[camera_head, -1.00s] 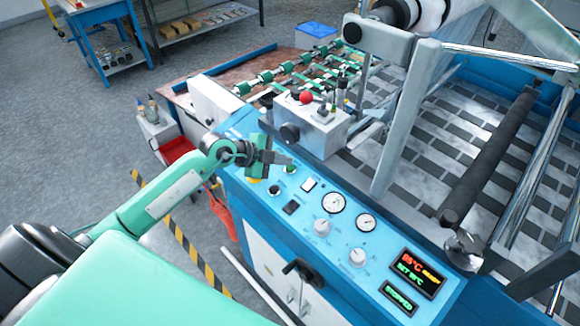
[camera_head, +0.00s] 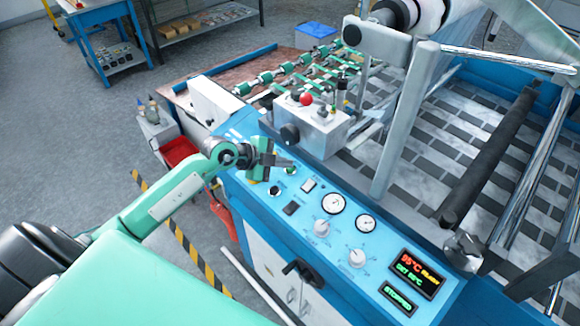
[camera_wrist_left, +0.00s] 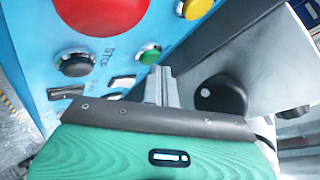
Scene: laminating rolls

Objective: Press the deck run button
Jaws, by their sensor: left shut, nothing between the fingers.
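The control panel (camera_head: 315,205) is blue, with buttons, dials and displays. A green button (camera_head: 291,169) sits near its far end and shows larger in the wrist view (camera_wrist_left: 150,54); I cannot read a deck run label. My left gripper (camera_head: 287,160) is shut and empty, its fingertips close beside the green button. In the wrist view the fingertips (camera_wrist_left: 160,73) are just below and right of this button; contact cannot be told. A black button (camera_wrist_left: 75,64) with STOP lettering beside it lies to the left. The right gripper is out of view.
A large red button (camera_wrist_left: 103,12) and a yellow button (camera_wrist_left: 197,8) are near the fingers. A grey box with a black knob (camera_wrist_left: 221,94) stands close on the right. The green status display (camera_head: 398,299) reads STOPPED. Rollers (camera_head: 490,160) lie beyond the panel.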

